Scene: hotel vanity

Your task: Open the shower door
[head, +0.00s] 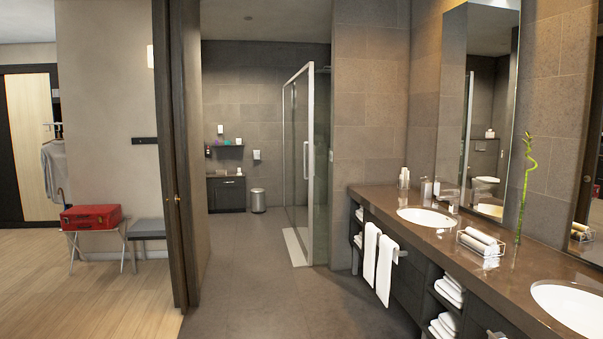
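The glass shower door (299,150) has a bright metal frame and stands at the far middle of the head view, beyond the vanity's far end. A vertical handle (306,160) shows on the glass near its right edge. The door looks closed, in line with the shower enclosure, but at this distance I cannot be sure. Neither of my grippers shows in the head view.
A dark wooden door edge (172,150) stands at left. The vanity counter (460,240) with sinks and hanging towels (378,262) runs along the right. A bin (258,200) stands at the back. The grey floor (260,290) between is clear.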

